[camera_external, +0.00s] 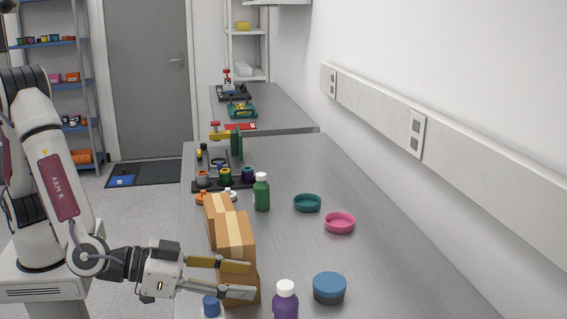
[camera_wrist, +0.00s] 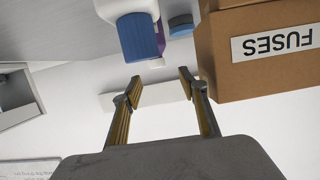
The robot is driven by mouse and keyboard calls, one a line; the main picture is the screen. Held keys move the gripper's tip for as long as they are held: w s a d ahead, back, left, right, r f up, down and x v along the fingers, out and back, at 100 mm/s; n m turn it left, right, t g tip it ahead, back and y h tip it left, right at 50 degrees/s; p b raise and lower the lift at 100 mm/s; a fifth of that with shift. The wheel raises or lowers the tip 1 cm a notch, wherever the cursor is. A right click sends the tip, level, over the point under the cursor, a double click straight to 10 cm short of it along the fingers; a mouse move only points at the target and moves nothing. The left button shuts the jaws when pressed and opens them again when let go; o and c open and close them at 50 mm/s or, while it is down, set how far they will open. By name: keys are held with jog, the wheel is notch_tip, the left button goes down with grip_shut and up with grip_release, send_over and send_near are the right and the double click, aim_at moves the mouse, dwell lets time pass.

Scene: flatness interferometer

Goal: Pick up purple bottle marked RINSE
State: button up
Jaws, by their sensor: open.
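The purple bottle (camera_external: 286,305) with a white cap stands on the grey bench near the bottom edge of the external view, which cuts off its lower part. No RINSE lettering is readable. In the wrist view only a sliver of the purple bottle (camera_wrist: 161,42) shows, mostly hidden behind a white bottle with a blue cap (camera_wrist: 139,37). My gripper (camera_external: 250,281) is open and empty, its fingers pointing right, to the left of the purple bottle in the external view. In the wrist view my gripper (camera_wrist: 160,87) has its fingertips apart with nothing between them.
The blue-capped bottle (camera_external: 211,306) stands close to my fingers. Cardboard boxes (camera_external: 238,236) stand beside them; one box (camera_wrist: 250,60) reads FUSES. A blue dish (camera_external: 329,288) lies right of the purple bottle. A green bottle (camera_external: 262,194), pink dish (camera_external: 340,223) and teal dish (camera_external: 307,203) are farther back.

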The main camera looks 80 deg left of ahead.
aim_at(279, 285)
jog(key=shift+x, duration=1.3)
jog(key=shift+d+x, duration=0.15)
jog(key=shift+x, duration=1.15)
jog(key=shift+d+x, duration=0.1)
jog(key=shift+x, duration=1.15)
grip_shut()
